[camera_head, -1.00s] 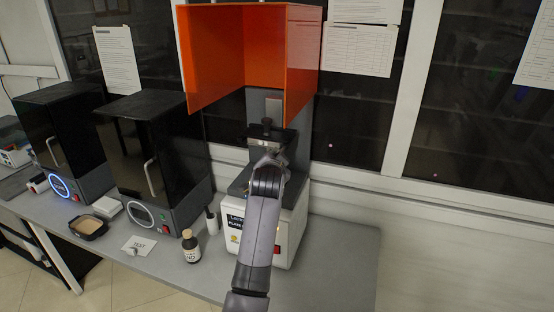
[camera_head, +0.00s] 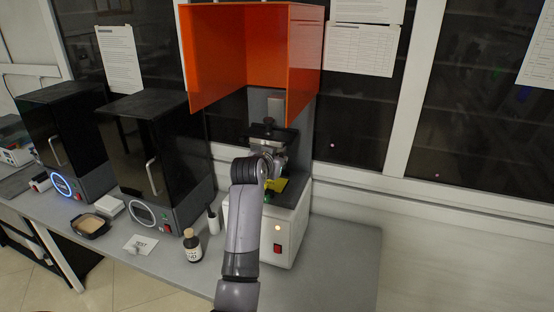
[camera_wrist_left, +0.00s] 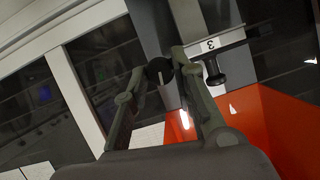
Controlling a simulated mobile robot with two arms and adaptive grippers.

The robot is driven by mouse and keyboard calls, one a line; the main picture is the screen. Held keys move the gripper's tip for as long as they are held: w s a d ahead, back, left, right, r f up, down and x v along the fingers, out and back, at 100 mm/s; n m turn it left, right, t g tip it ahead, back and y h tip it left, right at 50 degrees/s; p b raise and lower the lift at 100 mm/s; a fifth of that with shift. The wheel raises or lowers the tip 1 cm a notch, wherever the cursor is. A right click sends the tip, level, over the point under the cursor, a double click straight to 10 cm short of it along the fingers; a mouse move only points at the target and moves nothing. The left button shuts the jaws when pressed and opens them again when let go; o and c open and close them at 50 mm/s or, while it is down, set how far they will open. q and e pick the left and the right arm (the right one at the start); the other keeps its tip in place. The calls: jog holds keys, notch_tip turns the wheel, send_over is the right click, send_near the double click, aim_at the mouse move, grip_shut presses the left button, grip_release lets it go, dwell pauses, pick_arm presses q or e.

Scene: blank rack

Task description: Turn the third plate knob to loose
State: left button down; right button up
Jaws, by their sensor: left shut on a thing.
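The machine (camera_head: 290,215) is a white-based unit with a grey column, standing under an orange hood. Its black plate carrier (camera_head: 290,140) has a dark knob (camera_head: 268,122) on top. My left gripper (camera_head: 279,160) is at the carrier's front, just below that knob. In the left wrist view its fingers (camera_wrist_left: 168,62) are shut on a round black knob (camera_wrist_left: 160,72). A white label reading 3 (camera_wrist_left: 210,44) is beside it, with a second black knob (camera_wrist_left: 215,72) apart from the fingers. The fingers partly hide the held knob. My right gripper is not in view.
The orange hood (camera_head: 220,60) is above the carrier. A yellow surface (camera_head: 278,186) lies below my gripper. A brown bottle (camera_head: 192,246), white bottle (camera_head: 213,222) and dark box machine (camera_head: 150,150) stand left. The bench (camera_head: 340,255) is clear at right.

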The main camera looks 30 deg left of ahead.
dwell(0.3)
pick_arm(q)
jog(key=c, duration=1.3)
grip_release()
jog(key=shift+c, duration=0.2)
jog(key=v, duration=1.2)
